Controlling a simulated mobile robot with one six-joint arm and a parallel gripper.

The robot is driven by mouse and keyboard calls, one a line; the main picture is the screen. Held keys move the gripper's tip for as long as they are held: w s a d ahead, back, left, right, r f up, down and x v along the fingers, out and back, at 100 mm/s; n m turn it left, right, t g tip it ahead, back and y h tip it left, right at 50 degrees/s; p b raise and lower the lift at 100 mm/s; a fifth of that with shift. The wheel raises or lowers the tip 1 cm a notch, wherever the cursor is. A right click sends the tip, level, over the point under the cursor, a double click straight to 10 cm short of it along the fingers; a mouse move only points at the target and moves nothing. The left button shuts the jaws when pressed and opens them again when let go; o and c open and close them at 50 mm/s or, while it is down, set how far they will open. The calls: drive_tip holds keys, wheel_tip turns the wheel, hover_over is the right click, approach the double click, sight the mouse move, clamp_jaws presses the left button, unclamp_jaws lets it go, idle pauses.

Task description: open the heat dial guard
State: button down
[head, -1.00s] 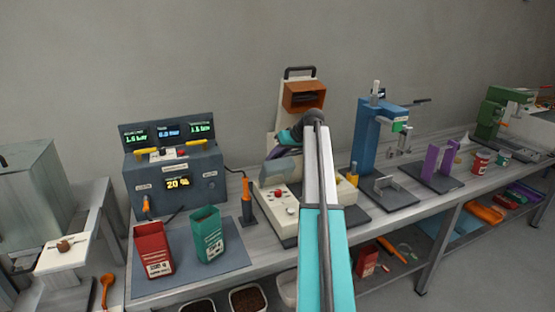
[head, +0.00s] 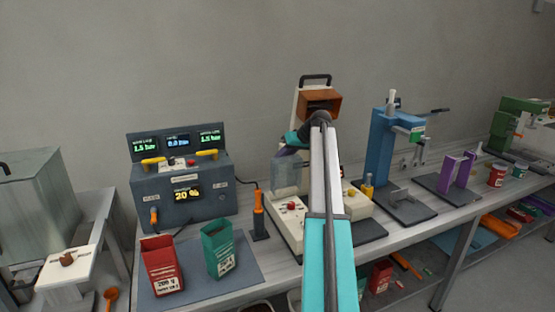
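A cream bench machine (head: 357,204) stands at the middle of the bench, partly behind my arm. It has a red knob (head: 291,206) on its front left and an orange-brown box (head: 320,103) on its upright back. A clear greyish cover (head: 287,178) stands above the machine's left part; I cannot tell for sure whether it is the heat dial guard. No heat dial can be made out. My gripper (head: 287,153) is at the end of the bent arm, just above this cover. Its fingers are too small and blurred to show whether they are open or touching anything.
A dark console (head: 180,190) with lit displays stands to the left, with a red bag (head: 162,266) and a green bag (head: 219,250) in front. An orange-handled tool (head: 259,212) stands upright beside the cream machine. A blue press (head: 381,145) and purple stand (head: 457,172) are to the right.

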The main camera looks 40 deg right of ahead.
drive_tip(key=shift+s+d+f, duration=0.1)
drive_tip(key=shift+d+f, duration=0.3)
drive_tip(key=shift+f, duration=0.05)
drive_tip(key=shift+a+f, duration=0.1)
drive_tip(key=c, duration=1.9)
unclamp_jaws()
drive_tip(key=shift+c, duration=0.2)
drive_tip(key=o, duration=0.3)
drive_tip(key=shift+w+f, duration=0.2)
drive_tip(key=shift+w, duration=0.1)
drive_tip(key=shift+r, duration=0.25)
drive_tip(key=shift+s+r, duration=0.1)
